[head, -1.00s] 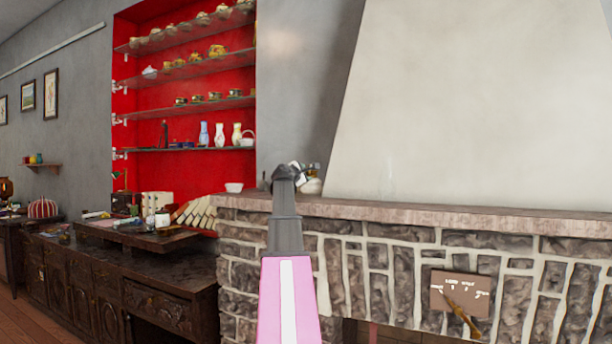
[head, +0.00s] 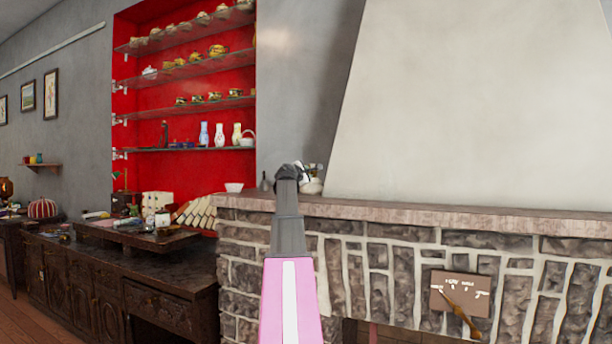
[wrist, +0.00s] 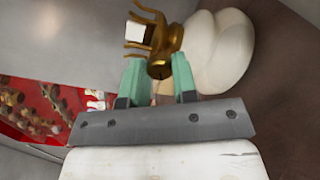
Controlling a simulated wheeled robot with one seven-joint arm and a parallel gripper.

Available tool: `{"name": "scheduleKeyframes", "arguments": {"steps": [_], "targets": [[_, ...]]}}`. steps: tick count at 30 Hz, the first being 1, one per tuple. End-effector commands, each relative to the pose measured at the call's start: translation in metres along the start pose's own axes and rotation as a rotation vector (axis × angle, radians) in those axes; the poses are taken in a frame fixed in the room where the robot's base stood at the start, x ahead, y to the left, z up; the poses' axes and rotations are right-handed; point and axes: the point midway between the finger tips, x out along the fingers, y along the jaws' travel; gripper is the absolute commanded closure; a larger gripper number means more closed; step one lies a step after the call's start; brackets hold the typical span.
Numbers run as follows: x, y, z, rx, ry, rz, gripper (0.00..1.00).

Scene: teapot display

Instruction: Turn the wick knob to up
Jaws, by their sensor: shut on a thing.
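A brass knob (wrist: 160,68) sits between the two green fingertips of my gripper (wrist: 157,76) in the wrist view, and my gripper is shut on it. The knob joins a brass pronged fitting (wrist: 150,32) beside a rounded white body (wrist: 222,52). In the head view, my gripper's end (head: 308,168) is at the white object (head: 312,186) on the stone mantel. The knob is too small to make out there, partly behind my wrist. A brown board (head: 470,290) with blurred lettering and a brass pointer (head: 460,314) tilted up to the left is on the stone wall.
The mantel ledge (head: 430,213) runs right below a pale chimney hood (head: 470,110). A red niche with glass shelves of teapots and a dark wooden cabinet (head: 165,275) are at left.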

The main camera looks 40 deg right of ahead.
Motion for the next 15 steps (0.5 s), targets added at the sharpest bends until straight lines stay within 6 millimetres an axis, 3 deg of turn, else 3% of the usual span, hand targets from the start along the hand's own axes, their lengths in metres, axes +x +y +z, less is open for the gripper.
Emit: {"name": "scheduleKeyframes", "arguments": {"steps": [15], "targets": [[-0.0003,-0.0007,0.0001,0.329,-0.001,-0.002,0.97]]}}
